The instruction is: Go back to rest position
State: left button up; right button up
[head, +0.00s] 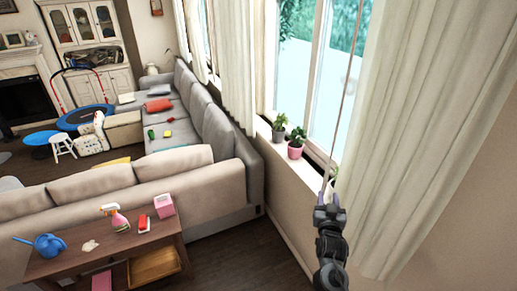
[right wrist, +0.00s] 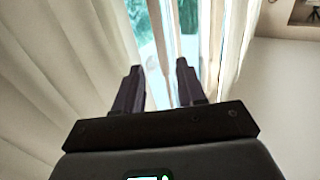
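My right gripper (head: 330,200) is raised in front of the window and the right-hand curtain. In the right wrist view its two dark fingers (right wrist: 160,80) stand apart with a gap between them, and no object shows between them. Behind the fingers are the window frame and curtain folds. My left gripper is in neither view.
The cream curtain (head: 425,110) hangs close to my right arm. A wooden console table (head: 75,262) holds a blue watering can (head: 48,245) and a spray bottle (head: 117,220), beside a sofa (head: 200,185).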

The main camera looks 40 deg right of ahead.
jog(key=s+a+f+n+y+p, duration=0.2)
jog(key=s+a+n+y, duration=0.1)
jog(key=a, duration=0.4)
jog(key=s+a+f+n+g+y+p, duration=0.1)
jog(key=s+a+f+n+y+p, duration=0.1)
jog(key=s+a+y, duration=0.35)
jog(key=s+a+f+n+y+p, duration=0.2)
jog(key=a+n+p, duration=0.1)
jog(key=a, duration=0.6)
jog(key=s+a+n+g+y, duration=0.2)
jog(key=s+a+n+g, duration=0.1)
jog(key=s+a+g, duration=0.5)
jog(key=s+a, duration=0.3)
jog(key=s, duration=0.2)
jog(key=shift+s+y, duration=0.2)
jog(key=shift+y, duration=0.15)
